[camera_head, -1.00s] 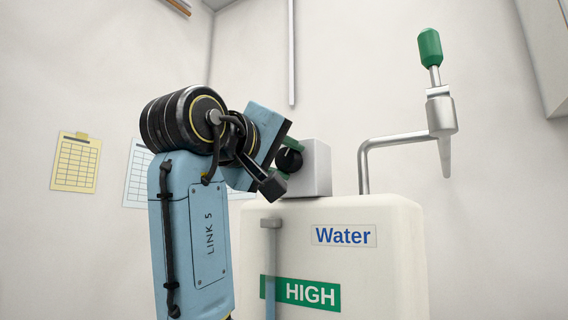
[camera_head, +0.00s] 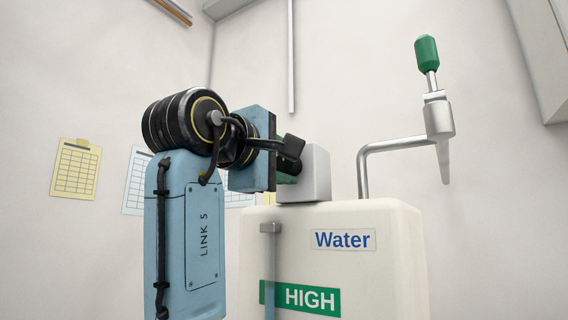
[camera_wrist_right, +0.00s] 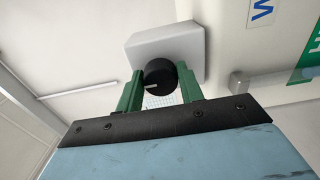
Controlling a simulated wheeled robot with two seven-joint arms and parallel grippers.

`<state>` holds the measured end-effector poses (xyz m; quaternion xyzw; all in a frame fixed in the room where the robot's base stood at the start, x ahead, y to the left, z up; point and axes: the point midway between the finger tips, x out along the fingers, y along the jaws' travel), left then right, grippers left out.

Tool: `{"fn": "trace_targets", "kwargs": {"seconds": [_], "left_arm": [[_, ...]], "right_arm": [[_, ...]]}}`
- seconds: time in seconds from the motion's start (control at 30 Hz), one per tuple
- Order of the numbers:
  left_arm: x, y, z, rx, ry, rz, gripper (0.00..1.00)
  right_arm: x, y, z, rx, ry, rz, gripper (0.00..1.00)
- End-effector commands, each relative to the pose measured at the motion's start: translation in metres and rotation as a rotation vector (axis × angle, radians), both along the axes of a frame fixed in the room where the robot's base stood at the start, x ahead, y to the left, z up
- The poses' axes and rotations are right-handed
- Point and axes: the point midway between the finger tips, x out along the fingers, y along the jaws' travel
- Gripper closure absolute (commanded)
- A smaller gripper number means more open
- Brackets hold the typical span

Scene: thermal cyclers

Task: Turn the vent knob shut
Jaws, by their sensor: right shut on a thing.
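The vent knob (camera_wrist_right: 161,77) is round and black with a white pointer line on its face. It sits on the front of a light grey box (camera_head: 318,172), which stands on top of the white water tank (camera_head: 385,225). My right gripper (camera_wrist_right: 159,80) has its two green fingers on either side of the knob, shut on it. In the wrist view the white line points left, toward one finger. In the head view my right gripper (camera_head: 287,179) is at the box's left face, and my own wrist parts mostly hide the knob. My left gripper is not in view.
The tank carries a "Water" label (camera_head: 342,240) and a green "HIGH" label (camera_head: 310,297). A bent metal tap pipe (camera_head: 395,143) with a green handle (camera_head: 426,53) rises at the right. Paper charts (camera_head: 75,170) hang on the back wall. Space above the box is clear.

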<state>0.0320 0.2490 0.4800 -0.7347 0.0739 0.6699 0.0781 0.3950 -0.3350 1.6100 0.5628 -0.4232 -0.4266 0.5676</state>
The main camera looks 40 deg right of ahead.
Motion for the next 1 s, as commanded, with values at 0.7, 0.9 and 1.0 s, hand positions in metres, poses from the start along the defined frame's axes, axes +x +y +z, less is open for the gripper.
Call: {"fn": "trace_targets", "kwargs": {"seconds": [0.7, 0.9, 1.0], "left_arm": [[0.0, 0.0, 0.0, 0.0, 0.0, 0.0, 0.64], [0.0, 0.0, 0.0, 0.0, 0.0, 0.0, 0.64], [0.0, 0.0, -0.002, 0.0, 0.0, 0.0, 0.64]], "right_arm": [[0.0, 0.0, 0.0, -0.002, 0.008, 0.001, 0.41], [0.0, 0.003, 0.0, -0.002, 0.007, 0.001, 0.41], [-0.003, 0.013, 0.0, -0.002, 0.007, 0.004, 0.41]]}}
